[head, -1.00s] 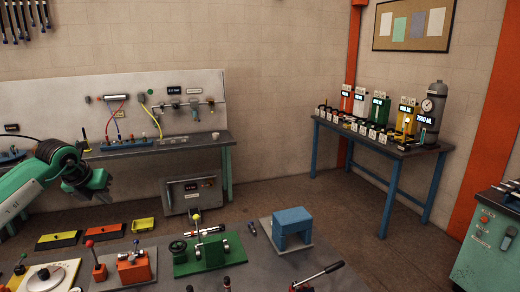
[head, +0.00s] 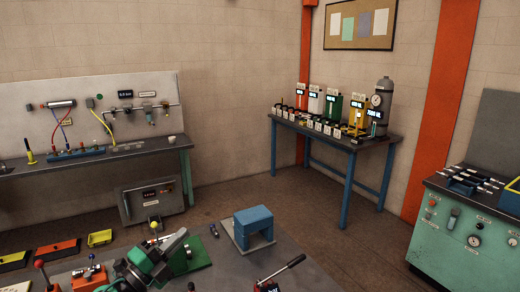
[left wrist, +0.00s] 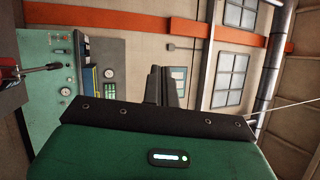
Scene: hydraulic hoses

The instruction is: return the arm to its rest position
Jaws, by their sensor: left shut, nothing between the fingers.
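My left arm (head: 140,262) comes in low at the bottom left of the head view, with its green and black parts over the bench. My left gripper (head: 176,241) points up and to the right, in front of the green fixture (head: 200,256), and hides part of it. I cannot tell whether it touches the fixture. In the left wrist view the two dark fingers (left wrist: 166,82) are together with nothing between them. My right gripper is not in view.
A blue block (head: 254,224) and a black-handled lever (head: 285,268) stand on the near bench. Red-knobbed fixtures are at left. A blue-legged table (head: 345,144) with bottles stands behind. A green cabinet (head: 462,235) is at right. Floor between is clear.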

